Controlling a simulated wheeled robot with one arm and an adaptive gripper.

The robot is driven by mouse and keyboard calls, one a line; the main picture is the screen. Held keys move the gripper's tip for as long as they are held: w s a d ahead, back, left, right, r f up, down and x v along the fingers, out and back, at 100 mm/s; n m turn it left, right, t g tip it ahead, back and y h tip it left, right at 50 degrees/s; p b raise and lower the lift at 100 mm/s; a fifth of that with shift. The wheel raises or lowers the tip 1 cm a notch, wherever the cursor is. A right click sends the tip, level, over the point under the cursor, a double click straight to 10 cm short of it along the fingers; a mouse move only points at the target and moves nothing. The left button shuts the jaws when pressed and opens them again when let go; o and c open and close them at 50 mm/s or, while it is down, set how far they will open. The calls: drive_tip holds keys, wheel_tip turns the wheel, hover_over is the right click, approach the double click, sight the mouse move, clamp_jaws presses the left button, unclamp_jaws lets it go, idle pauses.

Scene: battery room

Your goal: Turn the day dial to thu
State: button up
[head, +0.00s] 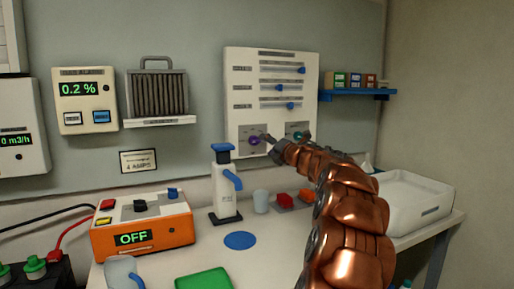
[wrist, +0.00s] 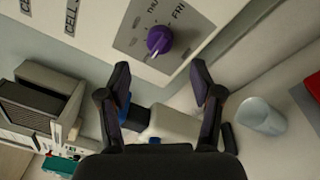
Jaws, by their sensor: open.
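The day dial is a purple knob (wrist: 159,40) on a grey plate, with the labels THU and FRI beside it in the wrist view. Which label it points to is hard to tell. In the head view the purple knob (head: 254,140) is at the lower left of the white wall panel (head: 243,85). My gripper (wrist: 160,78) is open and empty, its two fingers spread just short of the knob and apart from it. In the head view my gripper (head: 268,141) is just right of the knob, and my copper arm partly hides the panel's lower right.
A second, green-toned knob (head: 298,135) is on the panel's right, close to my arm. Sliders with blue handles (head: 290,106) are above. A white bottle-shaped device (head: 225,185) and a cup (head: 261,201) stand below. A blue shelf (head: 352,94) juts out at right.

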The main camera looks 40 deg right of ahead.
sight(257, 142)
drive_tip(key=shift+p+x, duration=0.75)
drive_tip(key=shift+x, duration=3.1)
drive_tip(key=shift+c, duration=0.3)
drive_tip(key=c, duration=1.1)
